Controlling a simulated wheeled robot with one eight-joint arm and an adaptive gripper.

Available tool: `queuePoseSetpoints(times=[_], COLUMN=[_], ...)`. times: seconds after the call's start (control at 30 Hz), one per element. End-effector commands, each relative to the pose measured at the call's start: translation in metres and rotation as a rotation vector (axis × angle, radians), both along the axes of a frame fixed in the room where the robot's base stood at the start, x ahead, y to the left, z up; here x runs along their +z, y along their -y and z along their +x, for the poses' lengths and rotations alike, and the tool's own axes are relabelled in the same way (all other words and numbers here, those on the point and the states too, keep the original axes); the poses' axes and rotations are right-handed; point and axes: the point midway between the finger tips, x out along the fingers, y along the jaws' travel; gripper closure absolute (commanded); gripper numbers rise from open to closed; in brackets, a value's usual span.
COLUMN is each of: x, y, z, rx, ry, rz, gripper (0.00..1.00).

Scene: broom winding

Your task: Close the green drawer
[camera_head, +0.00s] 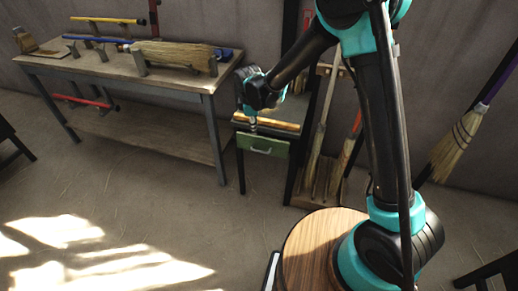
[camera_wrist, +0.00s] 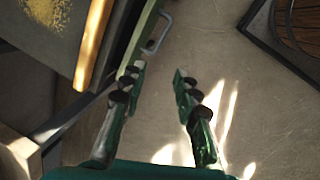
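The green drawer (camera_head: 271,147) is under the top of a small side table beside the workbench. It has a pale metal bar handle (camera_head: 262,151). In the wrist view the green drawer front (camera_wrist: 140,38) is seen from above, with the handle (camera_wrist: 158,42) on its outer side. A dark strip shows between the drawer front and the wooden table edge, so the drawer appears partly open. My gripper (camera_wrist: 157,74) is open and empty. Its left fingertip is close to the drawer front near the handle; I cannot tell whether they touch. In the head view my gripper (camera_head: 252,125) hangs just above the drawer front.
The small table's top (camera_head: 285,123) has a light wooden strip. A long workbench (camera_head: 105,68) with a straw bundle (camera_head: 172,55) and coloured handles stands to the left. A broom rack (camera_head: 318,185) stands right of the drawer. The floor (camera_head: 150,200) in front is clear.

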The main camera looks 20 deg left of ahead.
Motion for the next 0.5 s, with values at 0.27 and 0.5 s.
queuePoseSetpoints(times=[0.27, 0.5], x=[0.004, -0.015], y=[0.01, 0.01], z=[0.0, 0.004], rx=[-0.251, -0.268], ry=[-0.008, -0.009], rz=[0.052, 0.055], gripper=[0.69, 0.69])
